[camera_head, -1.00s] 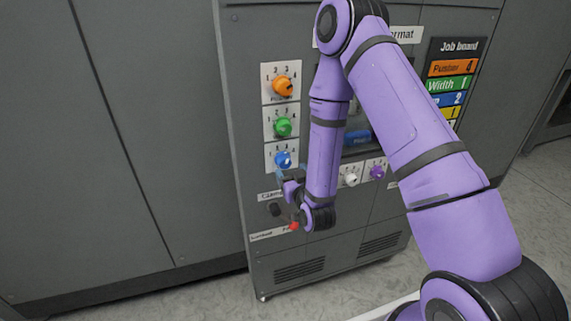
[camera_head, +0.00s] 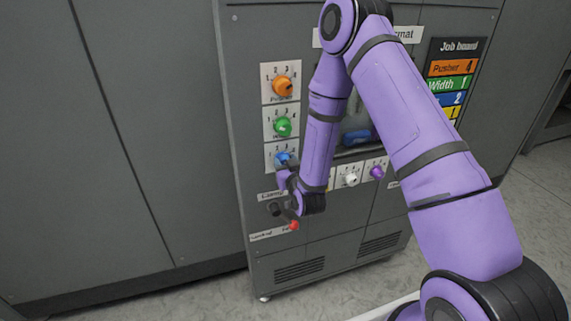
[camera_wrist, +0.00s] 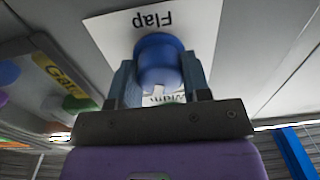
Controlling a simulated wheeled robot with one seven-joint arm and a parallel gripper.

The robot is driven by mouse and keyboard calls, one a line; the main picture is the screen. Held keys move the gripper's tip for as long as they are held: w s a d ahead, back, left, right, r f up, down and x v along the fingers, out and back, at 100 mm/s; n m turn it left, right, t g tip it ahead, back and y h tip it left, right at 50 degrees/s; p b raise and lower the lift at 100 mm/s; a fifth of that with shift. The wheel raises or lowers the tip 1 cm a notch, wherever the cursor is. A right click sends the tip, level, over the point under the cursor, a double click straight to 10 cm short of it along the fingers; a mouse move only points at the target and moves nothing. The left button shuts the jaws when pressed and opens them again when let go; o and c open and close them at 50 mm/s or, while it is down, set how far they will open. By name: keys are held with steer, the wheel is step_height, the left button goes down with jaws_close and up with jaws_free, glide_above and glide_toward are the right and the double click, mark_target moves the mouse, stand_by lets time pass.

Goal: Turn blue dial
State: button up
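The blue dial (camera_head: 283,158) is the lowest of three dials in a column on the grey cabinet's left side. In the wrist view the blue dial (camera_wrist: 160,58) sits in front of a white plate marked "Flap", upside down. My gripper (camera_wrist: 160,82) is at the dial, with one finger on each side of it. The fingers are apart, and no clear gap shows between them and the dial. I cannot tell whether they press on it. In the head view my gripper (camera_head: 284,170) partly covers the dial and its plate. The dial's setting is not readable.
An orange dial (camera_head: 283,86) and a green dial (camera_head: 282,127) are above. A white knob (camera_head: 351,180) and a purple knob (camera_head: 377,172) are to the right. A red knob (camera_head: 294,225) is below. The job board (camera_head: 452,85) shows 2 on its blue row.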

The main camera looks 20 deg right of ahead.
steer(key=shift+n, duration=0.3)
steer(key=n, duration=0.3)
steer(key=shift+a+n, duration=0.1)
steer(key=shift+n, duration=1.9)
steer(key=o, duration=0.9)
steer(key=shift+o, duration=0.2)
